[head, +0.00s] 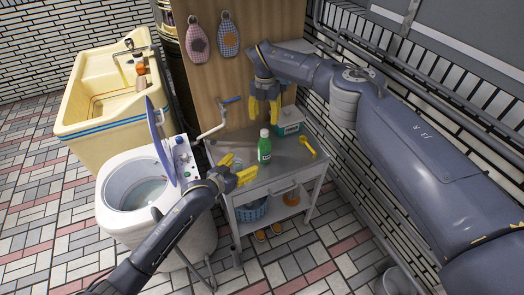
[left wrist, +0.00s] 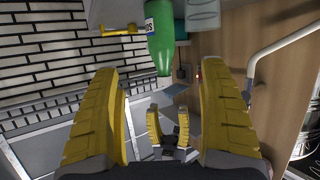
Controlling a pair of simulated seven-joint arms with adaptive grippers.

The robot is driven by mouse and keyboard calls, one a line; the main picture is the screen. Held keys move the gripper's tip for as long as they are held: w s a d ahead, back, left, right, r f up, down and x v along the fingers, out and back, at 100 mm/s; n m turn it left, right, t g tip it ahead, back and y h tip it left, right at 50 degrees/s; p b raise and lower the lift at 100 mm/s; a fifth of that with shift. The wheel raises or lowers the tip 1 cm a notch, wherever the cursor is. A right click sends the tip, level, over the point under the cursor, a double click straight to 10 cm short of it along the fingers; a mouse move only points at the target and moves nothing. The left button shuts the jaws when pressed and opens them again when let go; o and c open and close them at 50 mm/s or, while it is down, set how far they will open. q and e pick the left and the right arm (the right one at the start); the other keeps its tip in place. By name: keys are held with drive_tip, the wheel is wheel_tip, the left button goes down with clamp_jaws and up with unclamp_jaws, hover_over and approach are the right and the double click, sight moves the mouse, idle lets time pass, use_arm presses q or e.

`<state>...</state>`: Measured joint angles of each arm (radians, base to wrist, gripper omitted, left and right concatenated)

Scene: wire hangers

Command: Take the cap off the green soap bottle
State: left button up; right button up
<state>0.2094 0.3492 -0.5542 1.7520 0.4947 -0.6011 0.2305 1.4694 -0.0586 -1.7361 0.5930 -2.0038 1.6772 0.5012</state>
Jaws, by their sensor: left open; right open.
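The green soap bottle (head: 264,151) stands upright on the grey cart top (head: 284,163), with its pale cap (head: 264,132) on. In the left wrist view, which is upside down, the bottle (left wrist: 160,38) hangs from the top with its cap (left wrist: 163,80) pointing down. My left gripper (head: 238,169) is open and empty, low and to the left of the bottle; its yellow fingers frame the left wrist view (left wrist: 160,105). My right gripper (head: 264,110) is open above and behind the bottle, apart from the cap; it also shows in the left wrist view (left wrist: 168,125).
A teal box (head: 291,123) stands behind and right of the bottle, and a yellow scoop (head: 308,147) lies to its right. The open washing machine (head: 130,190) is left of the cart. A wooden panel (head: 205,90) rises behind, and a tiled wall is on the right.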

sight(265, 149)
use_arm(q)
drive_tip(key=x, duration=1.6)
drive_tip(key=shift+w+d, duration=0.1)
drive_tip(key=shift+w, duration=0.3)
drive_tip(key=shift+c, duration=0.2)
